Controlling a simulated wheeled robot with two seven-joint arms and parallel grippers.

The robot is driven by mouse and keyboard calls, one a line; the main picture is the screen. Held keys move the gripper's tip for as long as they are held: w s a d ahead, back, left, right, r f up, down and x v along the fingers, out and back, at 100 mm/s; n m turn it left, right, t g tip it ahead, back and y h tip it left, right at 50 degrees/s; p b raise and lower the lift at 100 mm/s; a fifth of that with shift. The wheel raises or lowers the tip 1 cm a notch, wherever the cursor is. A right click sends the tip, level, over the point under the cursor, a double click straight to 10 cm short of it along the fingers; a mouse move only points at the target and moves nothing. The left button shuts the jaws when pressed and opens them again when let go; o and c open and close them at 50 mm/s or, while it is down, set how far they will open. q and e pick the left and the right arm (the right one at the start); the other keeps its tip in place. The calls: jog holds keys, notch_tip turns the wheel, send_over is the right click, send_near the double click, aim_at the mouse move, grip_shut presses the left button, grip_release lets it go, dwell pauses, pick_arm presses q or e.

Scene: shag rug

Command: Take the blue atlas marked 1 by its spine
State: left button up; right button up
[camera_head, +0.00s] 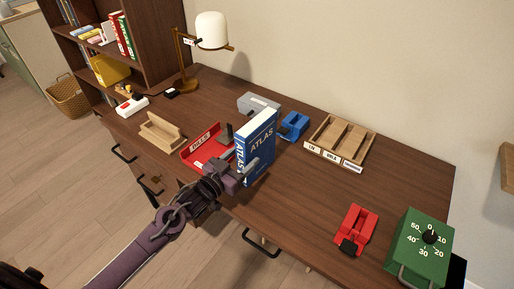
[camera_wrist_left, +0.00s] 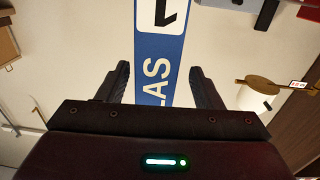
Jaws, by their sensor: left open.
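The blue atlas (camera_head: 259,146) stands upright near the desk's front edge, its white page edges on top and "ATLAS" on its blue sides. My left gripper (camera_head: 243,171) is at its lower left side, open. In the left wrist view the spine (camera_wrist_left: 158,50), with a white band and part of a "1", runs between the two open fingers (camera_wrist_left: 160,82). Narrow gaps seem to show at both sides; I cannot tell whether a finger touches it. My right gripper is in neither view.
A red tray (camera_head: 196,155) lies just left of the atlas, and a blue device (camera_head: 294,125) and grey box (camera_head: 257,102) behind it. A wooden sorter (camera_head: 340,139) is further right. A red device (camera_head: 357,229) and green timer (camera_head: 419,246) stand at the right. The desk's (camera_head: 304,199) front middle is clear.

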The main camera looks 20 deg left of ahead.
pick_arm(q)
jog(key=x, duration=0.4)
jog(key=shift+w+d+f+p, duration=0.15)
jog(key=shift+d+f+p, duration=0.15)
jog(key=shift+f, duration=0.1)
grip_shut()
jog(key=shift+a+r, duration=0.1)
jog(key=shift+r, duration=0.05)
